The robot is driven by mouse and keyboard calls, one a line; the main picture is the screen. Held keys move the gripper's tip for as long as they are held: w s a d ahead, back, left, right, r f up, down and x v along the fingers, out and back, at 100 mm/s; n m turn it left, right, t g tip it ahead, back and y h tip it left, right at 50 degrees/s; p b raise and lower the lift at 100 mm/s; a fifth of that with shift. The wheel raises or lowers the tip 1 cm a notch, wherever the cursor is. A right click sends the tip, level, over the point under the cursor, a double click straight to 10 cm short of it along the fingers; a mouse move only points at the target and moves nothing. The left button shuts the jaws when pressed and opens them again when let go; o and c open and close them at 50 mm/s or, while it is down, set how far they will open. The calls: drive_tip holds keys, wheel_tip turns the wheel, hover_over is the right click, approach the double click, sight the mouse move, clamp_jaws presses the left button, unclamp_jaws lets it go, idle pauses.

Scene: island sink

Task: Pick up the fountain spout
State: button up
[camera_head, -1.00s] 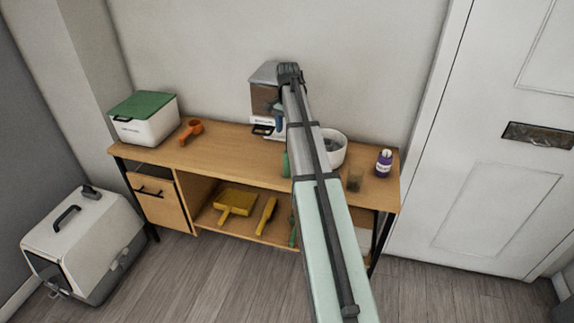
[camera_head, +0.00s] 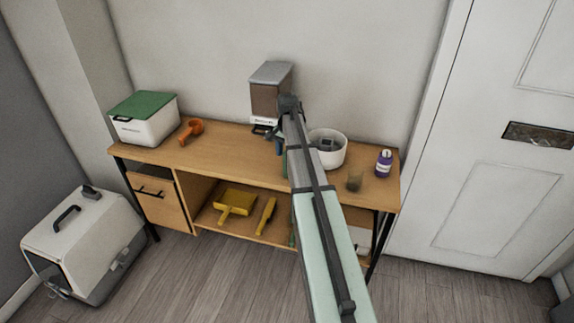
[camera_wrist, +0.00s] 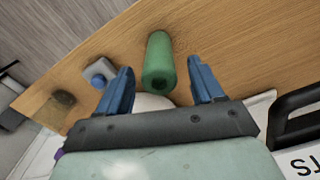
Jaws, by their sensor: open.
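A green cylinder (camera_wrist: 159,62) with a dark hole in its end is on the wooden tabletop, seen between my fingers in the wrist view. A sliver of it shows beside my arm in the head view (camera_head: 285,163). A small pale block with a blue round part (camera_wrist: 100,72) lies left of it in the wrist view. I cannot tell for certain which of these is the fountain spout. My gripper (camera_wrist: 161,65) is open and empty, its blue fingers apart on either side of the cylinder in that view. In the head view my gripper (camera_head: 276,143) is partly hidden by my wrist.
A white bowl (camera_head: 336,158) with a grey block inside, a brownish cup (camera_head: 354,182) and a purple bottle (camera_head: 384,166) stand right of my arm. A feeder (camera_head: 268,98) stands behind my gripper. An orange scoop (camera_head: 190,132) and a green-lidded box (camera_head: 147,130) are left.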

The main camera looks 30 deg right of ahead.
drive_tip(key=shift+f, duration=0.95)
drive_tip(key=shift+c, duration=0.2)
drive_tip(key=c, duration=1.1)
